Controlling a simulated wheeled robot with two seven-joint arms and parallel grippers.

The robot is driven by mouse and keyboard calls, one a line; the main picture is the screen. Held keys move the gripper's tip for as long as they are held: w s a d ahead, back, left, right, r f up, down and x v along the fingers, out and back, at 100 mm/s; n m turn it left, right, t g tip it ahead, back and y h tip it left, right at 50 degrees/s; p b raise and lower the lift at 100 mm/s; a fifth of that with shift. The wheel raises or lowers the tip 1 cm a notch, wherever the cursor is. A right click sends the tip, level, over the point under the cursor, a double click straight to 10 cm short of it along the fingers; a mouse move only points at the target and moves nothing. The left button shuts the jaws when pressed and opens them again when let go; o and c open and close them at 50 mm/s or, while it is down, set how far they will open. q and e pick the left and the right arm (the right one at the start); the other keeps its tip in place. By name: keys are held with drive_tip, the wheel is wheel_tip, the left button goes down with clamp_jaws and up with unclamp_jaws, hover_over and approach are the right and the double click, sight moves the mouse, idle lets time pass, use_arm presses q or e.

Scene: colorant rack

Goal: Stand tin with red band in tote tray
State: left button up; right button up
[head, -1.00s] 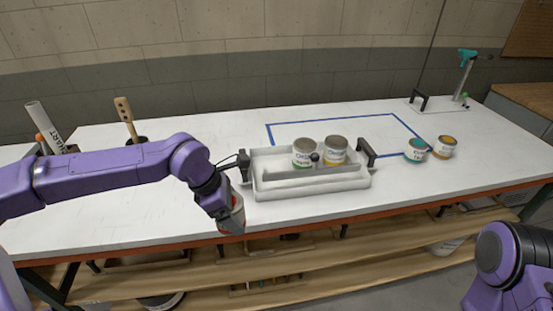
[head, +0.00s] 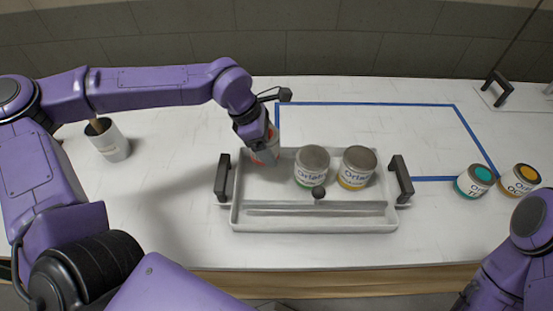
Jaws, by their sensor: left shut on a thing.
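The tin with the red band (head: 272,144) is in my left gripper (head: 262,150), which is shut on it. The tin is at the left end of the tote tray (head: 315,224), over its back left part; I cannot tell whether its base touches the tray floor. The gripper hides much of the tin. The grey tray has a dark upright handle at each end and a bar along its middle. A green-banded tin (head: 312,168) and a yellow-banded tin (head: 356,168) stand in the tray, right of the held tin. My right gripper is not in view; only part of that arm shows.
A teal-topped tin (head: 474,181) and an orange-topped tin (head: 520,180) stand on the white bench at right. A blue tape outline (head: 365,104) lies behind the tray. A white cup (head: 108,141) stands at left. The bench between cup and tray is clear.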

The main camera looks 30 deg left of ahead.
use_arm(q)
drive_tip(key=f, duration=0.1)
drive_tip(key=s+f, duration=0.1)
drive_tip(key=f, duration=0.2)
drive_tip(key=shift+s+f+p, duration=0.3)
drive_tip(key=shift+s+p, duration=0.05)
drive_tip(key=shift+p, duration=0.05)
drive_tip(key=f, duration=0.2)
drive_tip(key=w+f, duration=0.1)
drive_tip(key=f, duration=0.1)
drive_tip(key=shift+f, duration=0.3)
drive_tip(key=shift+s+r, duration=0.15)
drive_tip(key=shift+s, duration=0.05)
drive_tip(key=o, duration=1.1)
drive_tip(key=shift+w+f, duration=0.1)
drive_tip(key=shift+f, duration=0.1)
drive_tip(key=shift+c, duration=0.2)
drive_tip(key=v, duration=1.2)
drive_tip(key=shift+r, duration=0.2)
